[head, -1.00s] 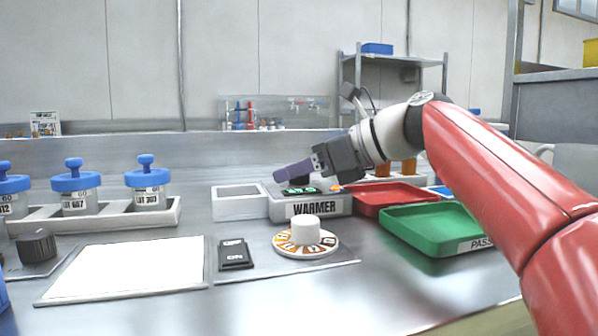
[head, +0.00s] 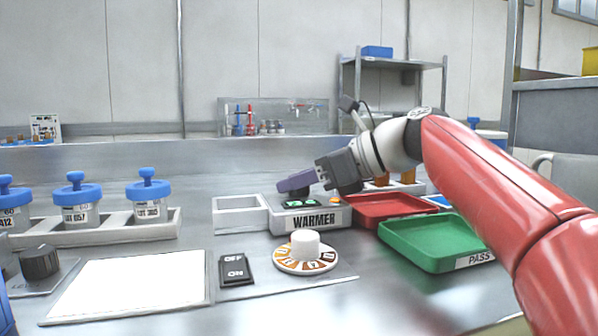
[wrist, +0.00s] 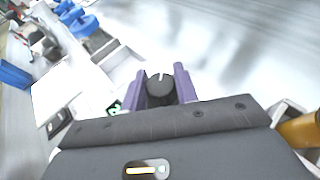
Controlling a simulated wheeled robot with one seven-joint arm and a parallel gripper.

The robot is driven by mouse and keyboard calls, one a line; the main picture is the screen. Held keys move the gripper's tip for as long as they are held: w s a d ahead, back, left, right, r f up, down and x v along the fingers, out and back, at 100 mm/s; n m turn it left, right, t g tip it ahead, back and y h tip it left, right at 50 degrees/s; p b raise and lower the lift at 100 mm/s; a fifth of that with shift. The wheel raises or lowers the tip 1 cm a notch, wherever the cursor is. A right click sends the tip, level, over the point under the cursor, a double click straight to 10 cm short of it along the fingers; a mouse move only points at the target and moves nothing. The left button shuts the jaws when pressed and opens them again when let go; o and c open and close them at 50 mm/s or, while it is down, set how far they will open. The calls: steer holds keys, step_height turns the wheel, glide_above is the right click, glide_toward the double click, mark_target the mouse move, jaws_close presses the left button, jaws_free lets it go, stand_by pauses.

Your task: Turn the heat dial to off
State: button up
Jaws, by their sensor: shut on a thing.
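The warmer (head: 316,220) is a grey box labelled WARMER, with a lit green display (head: 300,203) on top. A black round dial with a white pointer mark shows in the wrist view (wrist: 158,93), between my purple fingers. My gripper (head: 291,185) is over the warmer, shut on this dial; it also shows in the wrist view (wrist: 161,74). In the head view the fingers mostly hide the dial. The pointer mark points roughly toward the top of the wrist picture. I cannot read any off marking beside it.
A white knob on a numbered orange-and-white disc (head: 304,252) and a black ON/OFF switch (head: 236,270) stand in front. A red tray (head: 392,211) and green tray (head: 432,243) lie right. Blue-lidded jars (head: 148,190) and another black knob (head: 40,262) are left.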

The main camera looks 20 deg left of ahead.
steer(key=n+g+p, duration=0.1)
steer(key=p, duration=0.2)
steer(key=n+g+p, duration=0.1)
steer(key=g+p, duration=0.1)
steer(key=p, duration=0.1)
steer(key=shift+r+n+g, duration=0.3)
steer(key=shift+r+n, duration=0.1)
steer(key=n+g+p, duration=0.2)
steer(key=shift+f+h+p, duration=0.3)
steer(key=shift+h, duration=0.1)
steer(key=shift+f+n+g+h, duration=0.15)
steer(key=shift+n+g+h, duration=0.25)
steer(key=shift+n+g, duration=0.5)
steer(key=o, duration=1)
steer(key=shift+c, duration=0.2)
steer(key=shift+d, duration=0.1)
